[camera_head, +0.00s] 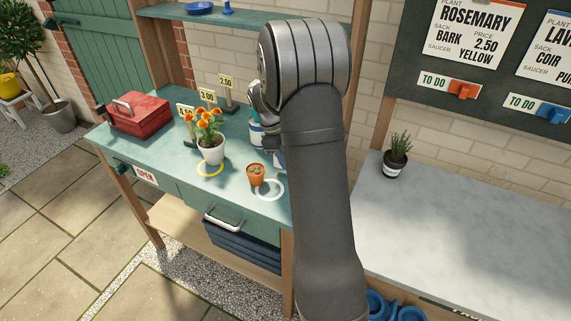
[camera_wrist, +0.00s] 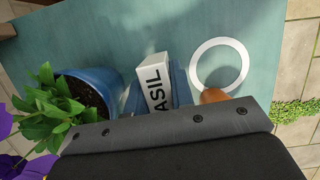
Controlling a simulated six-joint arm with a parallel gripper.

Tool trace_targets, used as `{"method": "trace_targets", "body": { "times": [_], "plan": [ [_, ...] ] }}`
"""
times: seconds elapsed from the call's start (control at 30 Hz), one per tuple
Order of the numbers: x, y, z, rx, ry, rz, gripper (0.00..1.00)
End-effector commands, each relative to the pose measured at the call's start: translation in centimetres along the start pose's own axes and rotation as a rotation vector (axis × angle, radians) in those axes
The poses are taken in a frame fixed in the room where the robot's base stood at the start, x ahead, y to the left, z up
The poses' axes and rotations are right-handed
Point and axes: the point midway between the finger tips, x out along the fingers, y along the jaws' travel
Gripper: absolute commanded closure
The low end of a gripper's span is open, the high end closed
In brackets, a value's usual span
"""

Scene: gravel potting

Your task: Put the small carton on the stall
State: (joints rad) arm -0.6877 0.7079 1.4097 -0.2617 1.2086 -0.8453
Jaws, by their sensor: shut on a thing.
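I cannot tell whether the carton touches the top. In the head view my arm hides most of the gripper and the carton.
A terracotta pot (camera_head: 256,175) stands by a white ring (camera_head: 270,190). An orange-flowered plant in a white pot (camera_head: 211,151) stands by a yellow ring. A blue pot (camera_wrist: 92,85) with a leafy plant is close left of the carton. A red toolbox (camera_head: 138,113) and price signs stand further left.

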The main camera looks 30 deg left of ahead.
Motion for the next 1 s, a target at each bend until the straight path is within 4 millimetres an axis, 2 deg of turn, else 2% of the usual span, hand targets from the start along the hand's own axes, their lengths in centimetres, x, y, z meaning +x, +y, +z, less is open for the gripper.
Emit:
{"method": "trace_targets", "body": {
  "times": [0.1,0.17,0.53,0.57,0.67,1.0],
  "plan": [
    [1.9,0.0,-0.5,-0.001,-0.002,-0.003,1.0],
    [2.4,0.0,-0.7,-0.001,-0.001,-0.001,1.0],
    [2.9,0.0,-0.8,-0.001,-0.001,0.0,1.0],
    [2.9,0.0,-0.8,-0.001,-0.001,0.0,0.75],
    [2.8,0.0,-0.8,-0.001,-0.001,0.0,0.57],
    [2.4,0.0,-0.7,0.0,0.0,0.001,0.57]
  ]
}}
